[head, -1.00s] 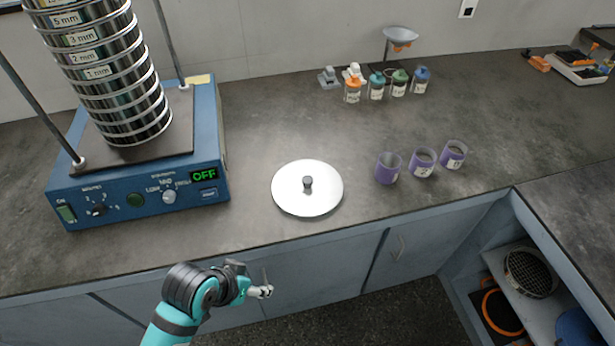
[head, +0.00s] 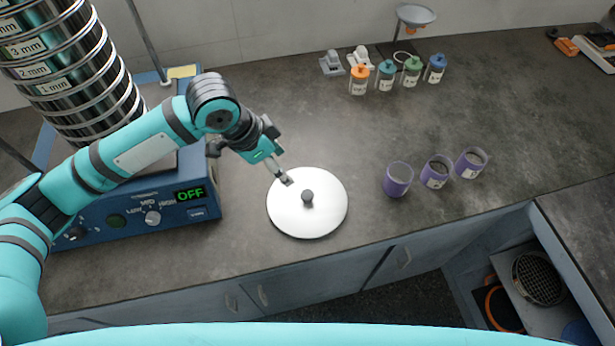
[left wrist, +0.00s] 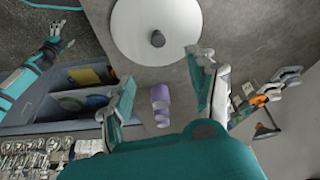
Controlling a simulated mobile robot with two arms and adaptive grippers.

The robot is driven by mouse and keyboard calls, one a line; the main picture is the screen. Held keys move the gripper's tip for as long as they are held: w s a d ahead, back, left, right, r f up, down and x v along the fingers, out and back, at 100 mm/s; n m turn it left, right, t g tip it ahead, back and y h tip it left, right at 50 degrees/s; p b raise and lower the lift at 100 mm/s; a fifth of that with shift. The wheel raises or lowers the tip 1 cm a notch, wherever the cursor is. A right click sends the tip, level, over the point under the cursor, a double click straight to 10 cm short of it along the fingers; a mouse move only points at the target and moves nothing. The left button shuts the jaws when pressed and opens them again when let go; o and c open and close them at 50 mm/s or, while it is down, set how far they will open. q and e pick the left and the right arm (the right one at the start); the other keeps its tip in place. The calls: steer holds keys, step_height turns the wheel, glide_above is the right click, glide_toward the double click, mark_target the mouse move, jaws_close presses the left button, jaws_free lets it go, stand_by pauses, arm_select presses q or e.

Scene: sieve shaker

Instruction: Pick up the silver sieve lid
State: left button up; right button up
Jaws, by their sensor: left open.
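The silver sieve lid (head: 325,215) lies flat on the dark counter, a round disc with a small dark knob (head: 307,196) at its centre. My left gripper (head: 282,179) is open and empty, with its fingertips over the lid's upper-left edge, short of the knob in the picture. In the left wrist view the lid (left wrist: 185,35) is at the top, and its knob (left wrist: 157,39) shows beyond and between the spread fingers of my left gripper (left wrist: 165,72). My right gripper (left wrist: 60,44) shows small at the left of that view; its opening is unclear.
The blue sieve shaker (head: 120,222), display reading OFF, stands left with a tall sieve stack (head: 75,85), close to my left arm. Purple cups (head: 398,180) stand right of the lid. Several capped bottles (head: 386,78) stand behind. The counter's front edge is below the lid.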

arm_select(q)
steer(key=p, duration=0.1)
glide_toward(307, 194)
arm_select(e)
steer(key=s+r, duration=0.1)
steer(key=s, duration=0.5)
arm_select(q)
steer(key=x, duration=0.2)
steer(key=p+x, duration=0.1)
steer(key=x, duration=0.1)
steer(key=shift+s+d, duration=0.2)
steer(key=shift+s, duration=0.1)
steer(key=shift+w+f+p, duration=0.1)
steer(key=shift+f+p, duration=0.2)
steer(key=p+x, duration=0.1)
steer(key=x, duration=0.2)
steer(key=shift+w+f, duration=0.2)
steer(key=shift+w, duration=0.05)
steer(key=shift+w+d+f, duration=0.1)
steer(key=shift+d+f, duration=0.05)
steer(key=shift+f, duration=0.3)
steer(key=c, duration=0.6)
jaws_close()
arm_select(e)
steer(key=w+r, duration=0.2)
steer(key=w, duration=0.1)
steer(key=shift+r, duration=0.3)
